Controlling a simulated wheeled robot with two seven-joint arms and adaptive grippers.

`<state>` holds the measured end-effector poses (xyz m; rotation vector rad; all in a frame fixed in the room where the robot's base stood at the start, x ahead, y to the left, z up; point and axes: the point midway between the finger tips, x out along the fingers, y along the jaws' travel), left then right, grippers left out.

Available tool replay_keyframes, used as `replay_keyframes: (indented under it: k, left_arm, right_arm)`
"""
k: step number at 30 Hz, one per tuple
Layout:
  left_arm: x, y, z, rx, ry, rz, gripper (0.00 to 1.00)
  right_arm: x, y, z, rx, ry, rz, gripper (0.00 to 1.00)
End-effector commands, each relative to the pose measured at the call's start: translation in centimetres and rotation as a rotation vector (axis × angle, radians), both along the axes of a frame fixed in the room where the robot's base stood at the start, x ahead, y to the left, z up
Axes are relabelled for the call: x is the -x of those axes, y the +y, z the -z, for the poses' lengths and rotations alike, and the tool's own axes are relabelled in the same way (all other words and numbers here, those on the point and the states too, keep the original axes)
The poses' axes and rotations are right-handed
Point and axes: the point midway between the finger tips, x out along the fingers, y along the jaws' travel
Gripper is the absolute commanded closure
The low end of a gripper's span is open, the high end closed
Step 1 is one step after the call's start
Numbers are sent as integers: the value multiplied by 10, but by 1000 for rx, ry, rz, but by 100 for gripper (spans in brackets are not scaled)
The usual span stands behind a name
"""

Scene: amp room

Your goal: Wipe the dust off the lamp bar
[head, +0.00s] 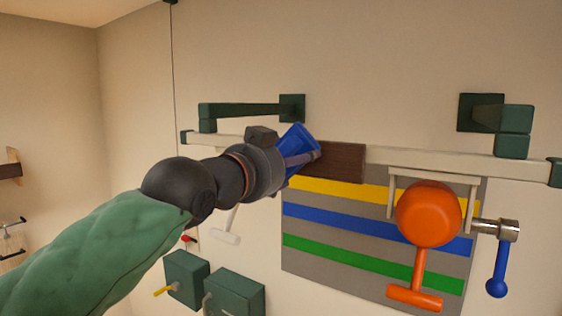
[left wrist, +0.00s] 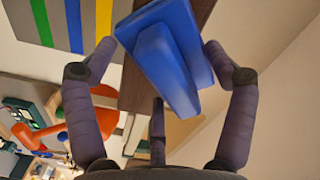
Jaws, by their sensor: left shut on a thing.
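A pale lamp bar (head: 425,158) runs across the wall between green brackets. A dark brown stretch (head: 342,162) lies along its middle; it also shows in the left wrist view (left wrist: 133,96) behind the blue block. I cannot tell whether this brown is the dust. My left gripper (head: 306,157) is shut on a blue wiping block (head: 296,140). The block is at the left end of the brown stretch, touching or just in front of it. In the left wrist view the fingers stand either side of the block (left wrist: 165,50). My right gripper is out of view.
An orange round lamp with a handle (head: 428,212) hangs below the bar's right half. Green brackets (head: 292,107) (head: 482,112) stick out from the wall. A striped grey panel (head: 330,250) is behind. Green boxes (head: 235,293) are below my arm.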

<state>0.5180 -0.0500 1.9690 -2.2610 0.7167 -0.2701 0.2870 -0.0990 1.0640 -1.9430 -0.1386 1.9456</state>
Motion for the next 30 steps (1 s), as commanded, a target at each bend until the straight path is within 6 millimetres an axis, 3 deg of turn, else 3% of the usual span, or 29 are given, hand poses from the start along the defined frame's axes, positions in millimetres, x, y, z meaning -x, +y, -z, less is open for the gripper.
replay_keyframes:
  k: [5,14,30]
  left_arm:
    - [-3,-1,-1,1,-1,0,68]
    - [-17,15,-2,0,0,-3,68]
    - [-29,28,0,-1,-1,0,68]
  right_arm:
    - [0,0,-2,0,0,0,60]
    - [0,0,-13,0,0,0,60]
    - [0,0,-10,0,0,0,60]
